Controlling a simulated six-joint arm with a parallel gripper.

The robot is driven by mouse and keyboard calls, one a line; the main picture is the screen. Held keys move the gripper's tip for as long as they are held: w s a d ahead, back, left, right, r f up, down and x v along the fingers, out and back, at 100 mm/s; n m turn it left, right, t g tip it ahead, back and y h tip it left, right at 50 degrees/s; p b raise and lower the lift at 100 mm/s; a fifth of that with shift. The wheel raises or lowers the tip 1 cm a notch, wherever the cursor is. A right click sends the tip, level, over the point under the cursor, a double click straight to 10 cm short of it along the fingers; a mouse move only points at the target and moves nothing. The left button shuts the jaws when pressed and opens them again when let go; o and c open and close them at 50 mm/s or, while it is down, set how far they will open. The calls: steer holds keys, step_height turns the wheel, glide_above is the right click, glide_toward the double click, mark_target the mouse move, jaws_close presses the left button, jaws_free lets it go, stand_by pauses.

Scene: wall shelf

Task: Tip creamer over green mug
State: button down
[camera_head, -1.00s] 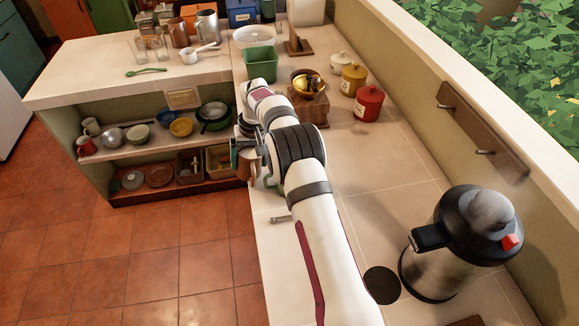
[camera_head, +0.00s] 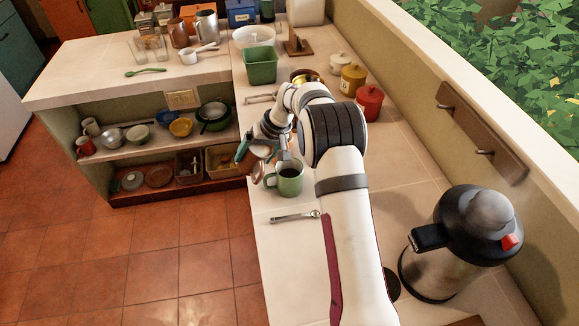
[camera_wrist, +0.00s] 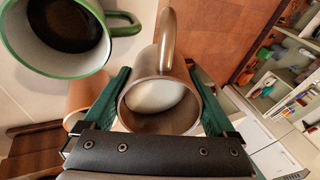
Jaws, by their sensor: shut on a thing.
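The green mug (camera_head: 287,181) stands on the counter near its left edge, upright, with dark liquid inside. It also shows at the upper left of the wrist view (camera_wrist: 28,55). My gripper (camera_head: 263,149) is shut on the brown metallic creamer (camera_wrist: 135,118), one green finger on each side. White liquid shows inside the creamer, whose rim faces the wrist camera. The creamer (camera_head: 261,151) is just left of and behind the mug in the head view, partly hidden by my gripper. I cannot tell its exact tilt or whether it touches the mug.
A tan-brown vessel (camera_wrist: 84,95) is partly hidden behind the left finger in the wrist view. A wrench-like metal tool (camera_head: 295,216) lies in front of the mug. A green container (camera_head: 261,66) and a red canister (camera_head: 369,104) stand farther back. A large flask (camera_head: 440,250) stands at right.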

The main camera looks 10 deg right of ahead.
mark_target(263, 148)
steer(key=shift+s+d+r+t+y, duration=0.3)
steer(key=shift+r+y, duration=0.2)
steer(key=shift+r, duration=0.25)
steer(key=shift+s+d+r+t+y, duration=0.1)
steer(key=shift+d+r+t+y, duration=0.1)
steer(key=shift+d+r+y, duration=0.4)
stand_by(1.1)
steer(key=shift+f+t+y, duration=0.25)
steer(key=shift+t+y, duration=0.25)
steer(key=shift+y, duration=0.2)
stand_by(1.5)
steer(key=shift+s+r+t+y, duration=0.1)
steer(key=shift+r+t+y, duration=0.35)
steer(key=shift+y, duration=0.35)
stand_by(2.5)
